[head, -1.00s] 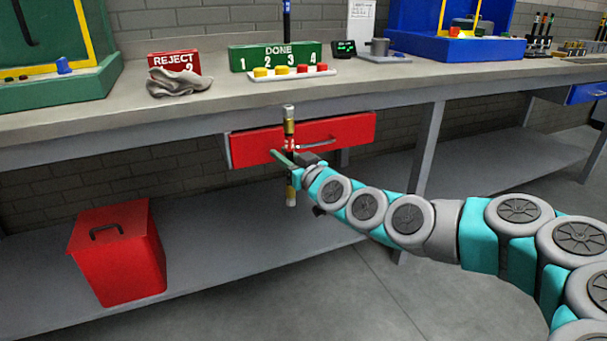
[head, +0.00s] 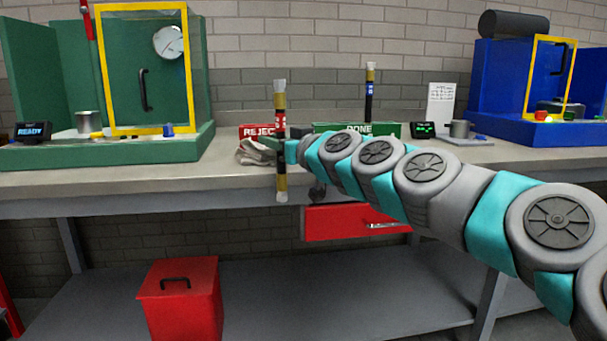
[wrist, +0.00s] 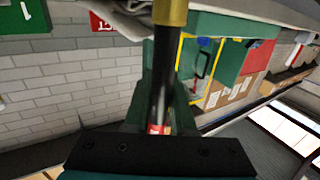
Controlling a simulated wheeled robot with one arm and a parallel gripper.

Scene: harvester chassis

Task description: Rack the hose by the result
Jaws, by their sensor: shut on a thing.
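My gripper (head: 286,150) is shut on the middle of a black hose (head: 281,166) with gold ferrules, white end caps and a red tag. The hose hangs upright in front of the bench's front edge, its upper part in front of the red REJECT rack (head: 250,132). In the wrist view the hose (wrist: 162,78) runs between the fingers. The green DONE rack (head: 362,128) is to the right, partly hidden by my arm. A second hose (head: 369,92) with a blue tag stands upright there. The rack slots are not visible in the head view.
A grey rag (head: 255,153) lies before the REJECT rack. A green test rig (head: 110,150) with a READY display (head: 33,130) stands left, a blue rig (head: 490,90) right. A red drawer (head: 345,222) and lidded red bin (head: 180,295) are below the bench top (head: 120,183).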

